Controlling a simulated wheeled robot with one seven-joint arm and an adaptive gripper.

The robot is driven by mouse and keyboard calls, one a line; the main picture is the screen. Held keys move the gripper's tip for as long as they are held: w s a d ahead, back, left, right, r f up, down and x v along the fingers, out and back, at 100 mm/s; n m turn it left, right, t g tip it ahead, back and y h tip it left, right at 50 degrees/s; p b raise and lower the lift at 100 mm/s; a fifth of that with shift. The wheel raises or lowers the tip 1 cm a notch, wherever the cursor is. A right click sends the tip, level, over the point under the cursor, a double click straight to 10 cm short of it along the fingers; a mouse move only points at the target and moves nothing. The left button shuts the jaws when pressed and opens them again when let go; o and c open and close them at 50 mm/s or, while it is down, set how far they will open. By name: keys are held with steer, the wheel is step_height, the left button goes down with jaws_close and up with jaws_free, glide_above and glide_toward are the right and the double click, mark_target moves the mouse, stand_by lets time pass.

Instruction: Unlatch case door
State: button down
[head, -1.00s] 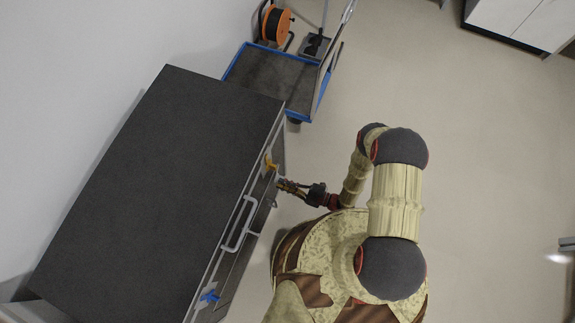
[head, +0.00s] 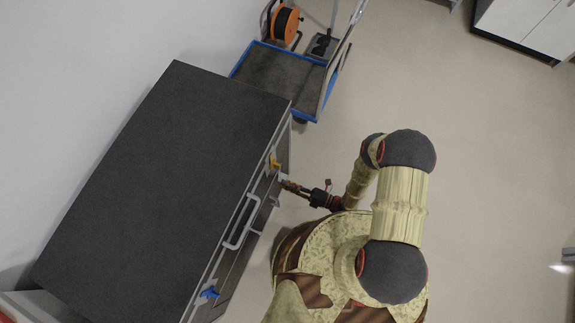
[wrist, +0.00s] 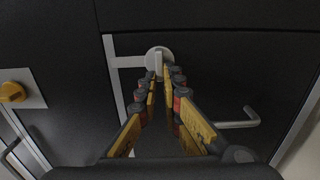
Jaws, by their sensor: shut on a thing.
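The case (head: 150,190) is a large dark-topped cabinet on the left of the head view. In the wrist view, a round grey latch (wrist: 153,53) with a raised grip is on its dark door (wrist: 225,75). My gripper (wrist: 163,75) reaches to this latch and is shut on its raised grip; the fingertips partly hide it. In the head view, my gripper (head: 286,184) is against the case's side near its far right end, and the latch itself cannot be made out. A grey bent handle (wrist: 238,120) is on the door, right of my fingers.
A yellow knob (wrist: 12,92) sits left of the latch; it also shows in the head view (head: 274,161). A blue knob (head: 208,292) and a long grey handle (head: 240,222) are along the same side. A blue-edged cart (head: 280,80) stands behind.

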stand_by(0.3)
steer(key=c, duration=2)
jaws_free()
steer(key=shift+c, duration=0.2)
steer(key=shift+o, duration=0.4)
steer(key=v, duration=1.2)
